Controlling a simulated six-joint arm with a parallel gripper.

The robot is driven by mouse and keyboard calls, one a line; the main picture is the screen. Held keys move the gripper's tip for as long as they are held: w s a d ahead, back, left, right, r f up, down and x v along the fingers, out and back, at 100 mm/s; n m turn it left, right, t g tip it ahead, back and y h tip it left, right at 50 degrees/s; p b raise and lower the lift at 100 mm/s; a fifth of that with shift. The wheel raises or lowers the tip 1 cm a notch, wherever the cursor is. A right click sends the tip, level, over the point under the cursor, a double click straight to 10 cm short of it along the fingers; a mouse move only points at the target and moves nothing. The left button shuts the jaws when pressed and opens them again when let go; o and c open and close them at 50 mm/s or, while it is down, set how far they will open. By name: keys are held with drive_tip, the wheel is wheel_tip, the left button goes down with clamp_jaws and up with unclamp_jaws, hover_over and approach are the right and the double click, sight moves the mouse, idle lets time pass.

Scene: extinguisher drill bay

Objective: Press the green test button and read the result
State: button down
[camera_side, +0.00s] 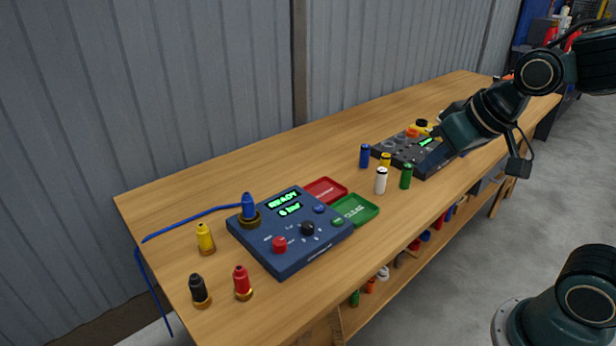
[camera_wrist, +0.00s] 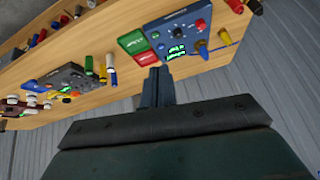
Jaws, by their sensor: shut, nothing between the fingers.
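A blue control box (camera_side: 290,230) stands on the wooden bench with two lit green displays (camera_side: 284,201), reading READY and 0 bar. A small green button (camera_side: 338,222) is at its right corner, beside a blue button (camera_side: 319,209). A red knob (camera_side: 279,244) and a black knob (camera_side: 308,228) are in front. The box also shows upside down at the top of the wrist view (camera_wrist: 185,35). My gripper (camera_wrist: 157,72) is shut and empty, well apart from the box. In the side view it is right of the box, by a dark unit; its fingertips are hard to make out.
The dark unit (camera_side: 392,149) has a small green display and coloured parts. Red (camera_side: 325,190) and green (camera_side: 356,208) trays adjoin the blue box. Several coloured bottles or plugs stand around both units. A blue hose (camera_side: 190,224) runs left from a blue plug (camera_side: 248,205).

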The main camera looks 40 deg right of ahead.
drive_tip(key=w+f+m+t, duration=0.1)
drive_tip(key=w+f+m, duration=0.35)
drive_tip(key=w, duration=0.85)
drive_tip(key=m+t, duration=0.2)
hover_over(341, 223)
wheel_tip(341, 223, down, 11)
drive_tip(key=shift+y, duration=0.4)
drive_tip(key=shift+f, duration=4.35)
drive_tip(key=shift+f, duration=0.9)
drive_tip(key=shift+r, duration=0.9)
